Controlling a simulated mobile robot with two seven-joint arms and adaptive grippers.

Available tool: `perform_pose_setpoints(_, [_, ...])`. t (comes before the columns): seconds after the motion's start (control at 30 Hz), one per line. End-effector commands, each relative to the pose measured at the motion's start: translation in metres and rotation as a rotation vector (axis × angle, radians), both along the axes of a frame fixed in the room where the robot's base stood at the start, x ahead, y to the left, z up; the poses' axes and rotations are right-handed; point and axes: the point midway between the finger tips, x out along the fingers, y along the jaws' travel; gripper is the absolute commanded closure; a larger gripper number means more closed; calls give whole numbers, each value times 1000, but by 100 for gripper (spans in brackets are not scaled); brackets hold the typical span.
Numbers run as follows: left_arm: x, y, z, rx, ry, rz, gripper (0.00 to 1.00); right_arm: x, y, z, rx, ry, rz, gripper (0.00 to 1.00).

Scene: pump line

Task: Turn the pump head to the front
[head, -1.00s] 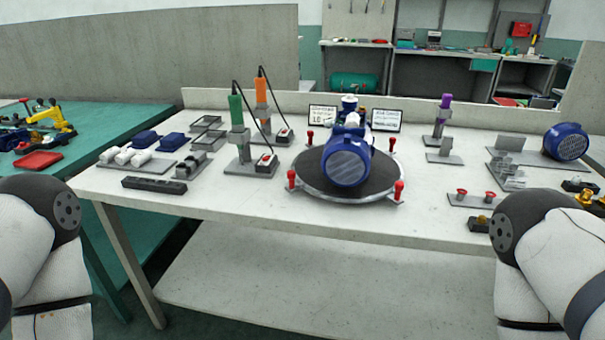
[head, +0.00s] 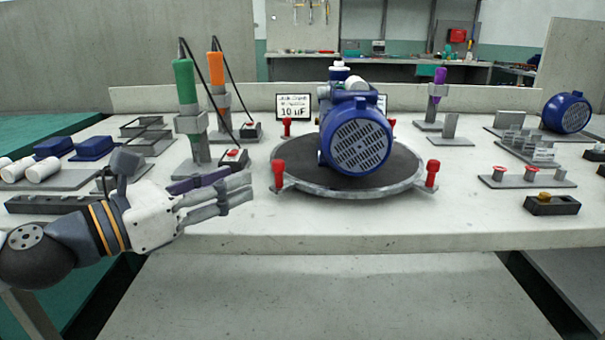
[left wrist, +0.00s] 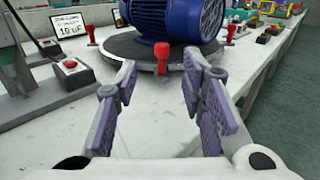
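The blue pump (head: 358,138) sits on a round dark turntable (head: 400,172) in the middle of the table. Its ribbed motor end with a round grille faces me, and the pump head (head: 342,78) shows behind it at the back. Red clamp knobs stand around the turntable rim; the front left one (head: 279,174) is nearest my left gripper (head: 248,192). My left gripper is open and empty, just left of that knob and apart from it. In the left wrist view the red knob (left wrist: 162,58) appears beyond and between the spread fingers (left wrist: 162,100). My right gripper is not in view.
A green driver (head: 187,85) and an orange driver (head: 216,72) on stands are behind my left arm. A purple tool (head: 439,77), grey fixtures and a second blue motor (head: 567,113) stand at right. The table front (head: 350,225) is clear.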

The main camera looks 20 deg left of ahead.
Motion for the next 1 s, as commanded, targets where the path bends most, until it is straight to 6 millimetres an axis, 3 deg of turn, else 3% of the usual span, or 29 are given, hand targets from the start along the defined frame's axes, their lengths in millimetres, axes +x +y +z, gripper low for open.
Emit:
perform_pose_setpoints(0.4, [83, -48, -1, 3, 2, -4, 63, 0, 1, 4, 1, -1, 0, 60])
perform_pose_setpoints(0.53, [94, -54, -1, 2, 2, -3, 63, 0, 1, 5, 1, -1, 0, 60])
perform_pose_setpoints(0.8, [96, -55, -1, 3, 3, -2, 63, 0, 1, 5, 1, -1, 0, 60])
perform_pose_setpoints(0.97, [96, -55, -1, 3, 3, -2, 99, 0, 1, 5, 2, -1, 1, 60])
perform_pose_setpoints(1.0, [96, -55, -1, 3, 3, -2, 100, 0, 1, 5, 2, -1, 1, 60])
